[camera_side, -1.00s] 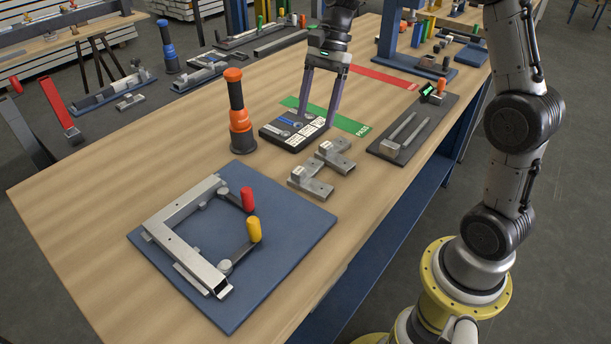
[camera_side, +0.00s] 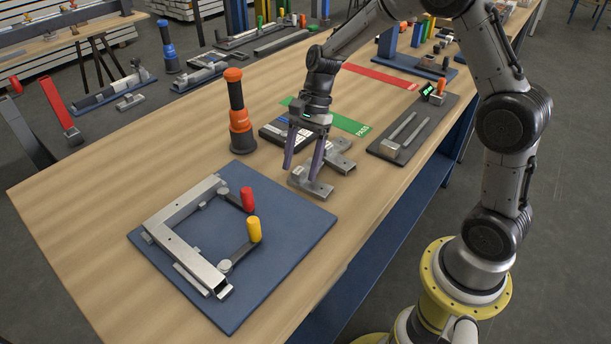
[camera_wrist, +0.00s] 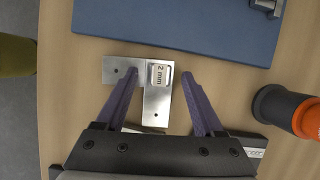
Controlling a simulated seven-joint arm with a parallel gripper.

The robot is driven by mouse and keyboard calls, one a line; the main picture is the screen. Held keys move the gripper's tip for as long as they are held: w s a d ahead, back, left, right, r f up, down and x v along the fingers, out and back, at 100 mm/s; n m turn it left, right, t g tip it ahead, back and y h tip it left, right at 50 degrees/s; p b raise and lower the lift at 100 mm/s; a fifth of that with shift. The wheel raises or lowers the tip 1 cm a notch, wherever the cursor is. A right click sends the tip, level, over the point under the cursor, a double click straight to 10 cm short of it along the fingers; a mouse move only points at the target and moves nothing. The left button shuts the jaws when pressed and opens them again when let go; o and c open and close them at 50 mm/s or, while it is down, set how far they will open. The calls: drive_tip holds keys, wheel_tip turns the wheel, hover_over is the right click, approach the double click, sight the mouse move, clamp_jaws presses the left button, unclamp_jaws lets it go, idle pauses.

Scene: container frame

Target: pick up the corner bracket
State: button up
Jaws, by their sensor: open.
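The near corner bracket (camera_side: 313,187) is a flat silver metal L lying on the wooden table, just beyond the blue fixture plate. In the wrist view the bracket (camera_wrist: 157,98) carries a small block marked "2 mm" (camera_wrist: 161,75). My gripper (camera_side: 302,180) is open above it, fingers pointing down. In the wrist view, my gripper (camera_wrist: 168,78) has one finger over the inner corner of the L and the other to the right of its leg. Whether either finger touches it I cannot tell. A second bracket (camera_side: 342,160) lies just behind, partly hidden by my gripper.
The blue plate (camera_side: 290,245) holds a metal frame with red and yellow handled clamps. An orange and black post (camera_side: 240,125) stands left of my gripper. A black tray (camera_side: 273,131) lies behind. A dark board with rods (camera_side: 412,130) lies to the right.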

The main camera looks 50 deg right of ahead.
drive_tip(key=shift+f, duration=0.1)
drive_tip(key=shift+c, duration=0.3)
clamp_jaws()
